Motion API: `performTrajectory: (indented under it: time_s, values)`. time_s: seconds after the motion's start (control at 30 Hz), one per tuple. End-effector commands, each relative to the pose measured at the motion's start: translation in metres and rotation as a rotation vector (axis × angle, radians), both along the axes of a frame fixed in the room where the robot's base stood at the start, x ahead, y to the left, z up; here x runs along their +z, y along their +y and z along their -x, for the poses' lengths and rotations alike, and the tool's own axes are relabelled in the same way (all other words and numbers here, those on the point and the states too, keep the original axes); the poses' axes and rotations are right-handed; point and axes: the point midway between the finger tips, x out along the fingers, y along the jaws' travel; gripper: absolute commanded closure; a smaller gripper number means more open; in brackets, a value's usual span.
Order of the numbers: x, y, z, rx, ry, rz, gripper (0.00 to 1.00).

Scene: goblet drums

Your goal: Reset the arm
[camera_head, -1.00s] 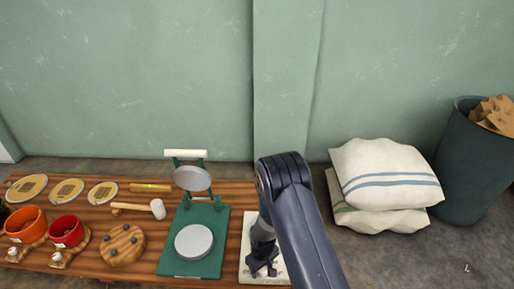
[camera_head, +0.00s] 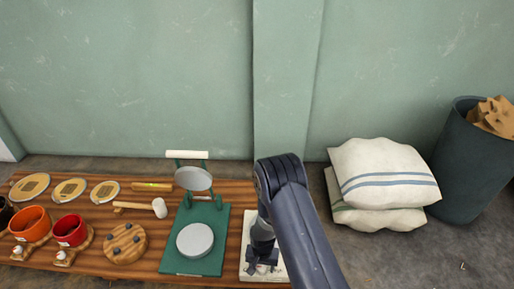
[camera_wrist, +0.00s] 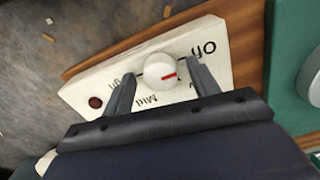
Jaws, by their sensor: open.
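My arm reaches down over the right end of the wooden table (camera_head: 90,262) in the head view. My gripper (camera_head: 262,266) hangs low over a cream control plate (camera_head: 247,240). In the wrist view my gripper (camera_wrist: 160,85) is open, with one finger on each side of a round white knob (camera_wrist: 160,70). The knob has a red mark. The plate (camera_wrist: 85,90) carries black lettering, with "Off" and "Mid" readable, and a dark red round spot. Whether the fingers touch the knob cannot be told.
A green press (camera_head: 205,225) with grey discs stands just left of the plate. A mallet (camera_head: 158,207), a round wooden block (camera_head: 124,243), an orange pot (camera_head: 30,222) and a red pot (camera_head: 70,230) lie further left. Stacked sacks (camera_head: 385,185) and a bin (camera_head: 465,165) stand right on the floor.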

Motion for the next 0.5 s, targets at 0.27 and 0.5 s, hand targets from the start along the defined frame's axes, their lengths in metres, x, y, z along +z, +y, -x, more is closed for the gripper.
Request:
performTrajectory:
  time_s: [0.27,0.5]
  values:
    - [0.025,0.0,-0.001,-0.149,-0.003,-0.001,0.43]
    - [0.071,0.0,-0.001,-0.147,-0.002,-0.002,0.43]
